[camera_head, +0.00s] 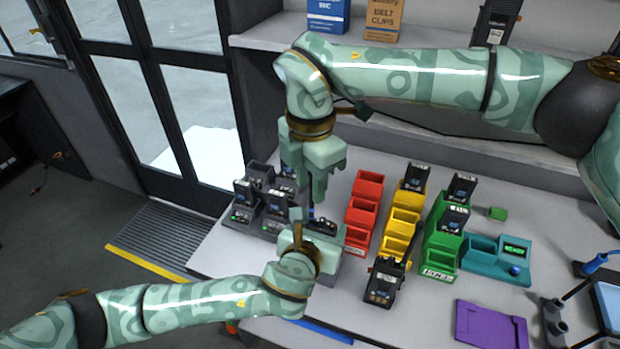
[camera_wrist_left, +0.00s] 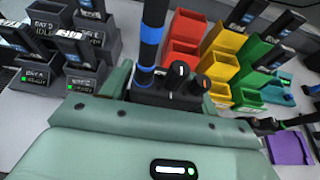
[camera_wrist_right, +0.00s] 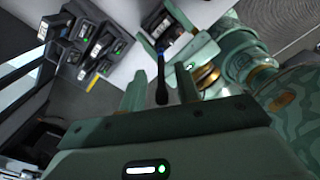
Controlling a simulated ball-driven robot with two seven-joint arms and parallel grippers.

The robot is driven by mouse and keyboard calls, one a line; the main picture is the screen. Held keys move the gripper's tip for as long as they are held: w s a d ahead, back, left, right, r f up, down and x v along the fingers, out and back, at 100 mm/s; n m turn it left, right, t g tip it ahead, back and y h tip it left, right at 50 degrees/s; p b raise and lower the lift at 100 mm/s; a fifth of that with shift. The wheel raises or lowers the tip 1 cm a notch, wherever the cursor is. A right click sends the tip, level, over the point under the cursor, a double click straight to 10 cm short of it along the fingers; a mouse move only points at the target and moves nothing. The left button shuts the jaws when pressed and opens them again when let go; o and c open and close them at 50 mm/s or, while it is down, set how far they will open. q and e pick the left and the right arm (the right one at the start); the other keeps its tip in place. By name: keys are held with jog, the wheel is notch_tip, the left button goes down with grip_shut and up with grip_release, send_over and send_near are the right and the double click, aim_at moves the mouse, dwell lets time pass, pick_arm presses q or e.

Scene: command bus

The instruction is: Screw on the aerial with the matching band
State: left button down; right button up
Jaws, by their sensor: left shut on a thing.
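My left gripper (camera_head: 311,240) is shut on a dark radio (camera_head: 322,227) just above the table. The radio's top and knobs (camera_wrist_left: 182,88) face up in the left wrist view. A black aerial with blue bands (camera_wrist_left: 149,45) stands upright at the left end of the radio's top; whether it is fully seated is unclear. My right gripper (camera_head: 322,178) points down above the radio. In the right wrist view its fingers (camera_wrist_right: 160,92) are apart, with the aerial (camera_wrist_right: 161,75) between them and visible gaps on both sides.
A charger with several radios (camera_head: 268,215) stands left. Red (camera_head: 361,212), yellow (camera_head: 400,225) and green (camera_head: 440,245) bins stand right of my grippers. Another radio (camera_head: 382,285) is in front, near a purple tray (camera_head: 490,325). A teal unit (camera_head: 500,262) and an aerial rack (camera_head: 555,320) stand farther right.

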pick_arm(q)
jog(key=shift+s+d, duration=0.1)
jog(key=shift+s, duration=0.05)
pick_arm(e)
jog(key=shift+r, duration=2.25)
jog(key=shift+o, duration=0.6)
